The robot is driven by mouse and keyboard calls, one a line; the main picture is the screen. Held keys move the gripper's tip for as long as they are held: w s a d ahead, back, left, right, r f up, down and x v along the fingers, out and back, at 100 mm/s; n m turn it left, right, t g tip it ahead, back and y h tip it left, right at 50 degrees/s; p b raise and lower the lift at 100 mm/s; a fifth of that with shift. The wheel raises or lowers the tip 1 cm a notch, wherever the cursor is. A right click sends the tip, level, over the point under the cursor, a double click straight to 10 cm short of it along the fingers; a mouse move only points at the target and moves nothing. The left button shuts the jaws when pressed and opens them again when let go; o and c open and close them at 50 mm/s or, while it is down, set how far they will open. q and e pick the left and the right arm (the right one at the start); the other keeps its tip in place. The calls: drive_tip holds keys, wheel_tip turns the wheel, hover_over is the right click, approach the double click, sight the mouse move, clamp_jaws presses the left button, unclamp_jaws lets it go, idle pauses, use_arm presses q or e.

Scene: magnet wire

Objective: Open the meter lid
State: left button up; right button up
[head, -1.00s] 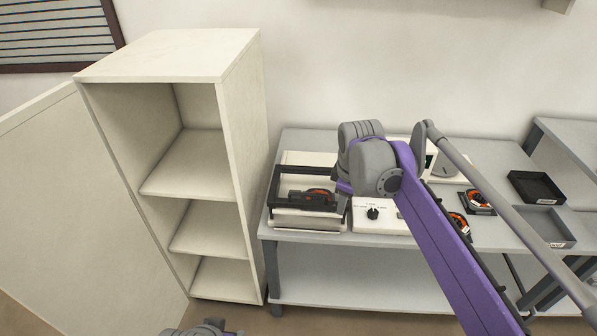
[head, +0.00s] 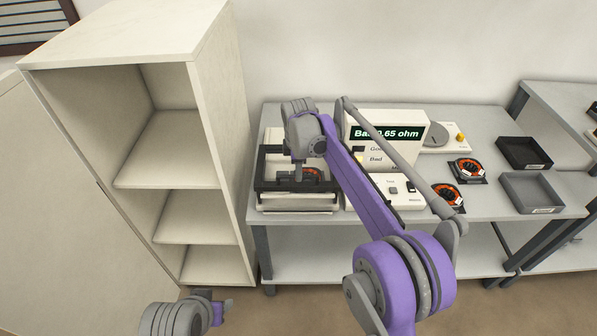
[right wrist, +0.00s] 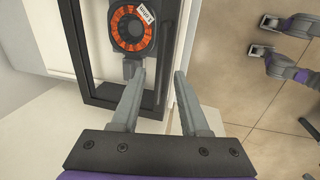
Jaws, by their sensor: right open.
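The meter lid is a black rectangular frame (head: 263,170) lying on a white box at the left end of the table. It appears shut. An orange and black ring coil (right wrist: 132,28) with a white label shows inside the frame. My right gripper (right wrist: 160,72) is open above the lid's edge, with one bar of the frame showing between its fingers; contact cannot be told. In the head view its fingers are partly hidden at the lid. My left gripper (head: 222,306) is low in front of the cabinet, away from the table, and its fingers look apart in the right wrist view (right wrist: 268,36).
The meter (head: 408,130) reads "Bad 0.65 ohm" beside the lid box, partly behind my right arm. Two more coils (head: 466,168) lie to its right, near a black tray (head: 524,152) and a grey tray (head: 532,192). A tall open cabinet (head: 215,120) stands close on the left.

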drive_tip(key=shift+w+f, duration=0.2)
drive_tip(key=shift+f, duration=0.65)
drive_tip(key=shift+c, duration=0.3)
clamp_jaws()
idle(0.6)
